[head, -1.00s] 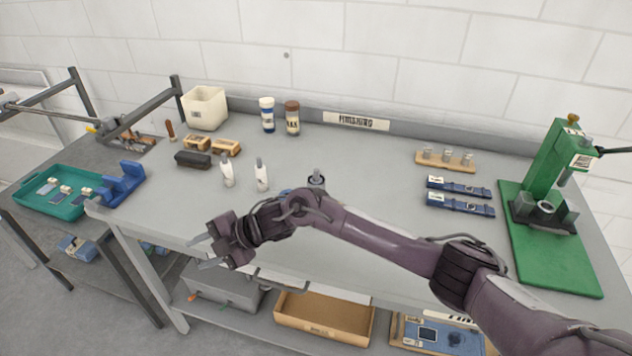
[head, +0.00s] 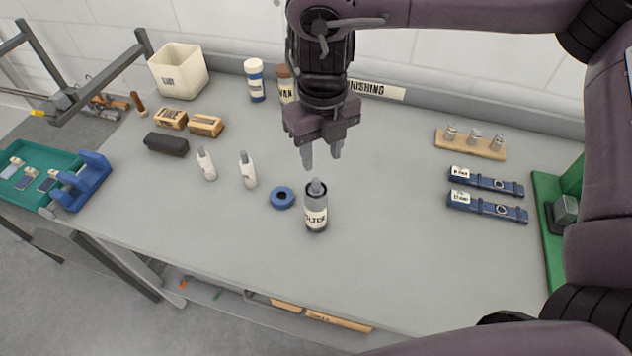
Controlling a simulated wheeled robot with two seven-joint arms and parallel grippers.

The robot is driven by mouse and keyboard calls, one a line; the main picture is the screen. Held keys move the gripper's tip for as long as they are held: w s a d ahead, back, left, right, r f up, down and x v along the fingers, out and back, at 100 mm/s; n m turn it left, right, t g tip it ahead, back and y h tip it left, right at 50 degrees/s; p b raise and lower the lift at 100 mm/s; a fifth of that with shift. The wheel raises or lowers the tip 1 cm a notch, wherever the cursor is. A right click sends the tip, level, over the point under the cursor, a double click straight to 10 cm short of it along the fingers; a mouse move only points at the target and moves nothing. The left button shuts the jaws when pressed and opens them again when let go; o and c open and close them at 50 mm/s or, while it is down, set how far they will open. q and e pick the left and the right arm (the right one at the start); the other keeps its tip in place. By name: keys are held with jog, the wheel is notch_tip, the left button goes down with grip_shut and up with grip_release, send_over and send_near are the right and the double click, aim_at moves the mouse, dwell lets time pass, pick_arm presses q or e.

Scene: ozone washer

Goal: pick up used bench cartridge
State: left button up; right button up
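A bottle-shaped cartridge (head: 316,212) with a grey cap and a pale label ending in "LTER" stands upright near the middle of the bench. I take it for the bench cartridge; nothing shows whether it is used. My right gripper (head: 322,156) hangs over it, fingers pointing down. The fingers are apart with nothing between them, and their tips look a little above the cap, not touching it. A blue ring (head: 282,197) lies flat just left of the cartridge. My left gripper is not seen.
The grey bench (head: 400,270) is clear in front and right of the cartridge. Behind are a blue-and-white jar (head: 255,80) and a cream bin (head: 178,71). A teal tray (head: 62,163) is far left.

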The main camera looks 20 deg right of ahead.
aim_at(316, 179)
jog(key=shift+s+a+f, duration=0.1)
jog(key=shift+s+f, duration=0.1)
jog(key=shift+f, duration=0.25)
jog(key=shift+s+a+f, duration=0.1)
jog(key=shift+s+f, duration=0.05)
jog(key=shift+f, duration=0.55)
jog(key=f+p, duration=0.1)
jog(key=f, duration=0.1)
jog(key=w+f+p, duration=0.1)
jog(key=f, duration=0.1)
jog(key=shift+a+f+p, duration=0.2)
jog(key=shift+p, duration=0.1)
jog(key=shift+f, duration=0.35)
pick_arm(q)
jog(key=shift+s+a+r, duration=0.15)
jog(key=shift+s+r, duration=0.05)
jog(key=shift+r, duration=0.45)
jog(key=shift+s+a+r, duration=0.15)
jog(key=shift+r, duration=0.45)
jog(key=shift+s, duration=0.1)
pick_arm(e)
jog(key=shift+c, duration=0.4)
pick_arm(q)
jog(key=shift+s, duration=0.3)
pick_arm(e)
grip_shut()
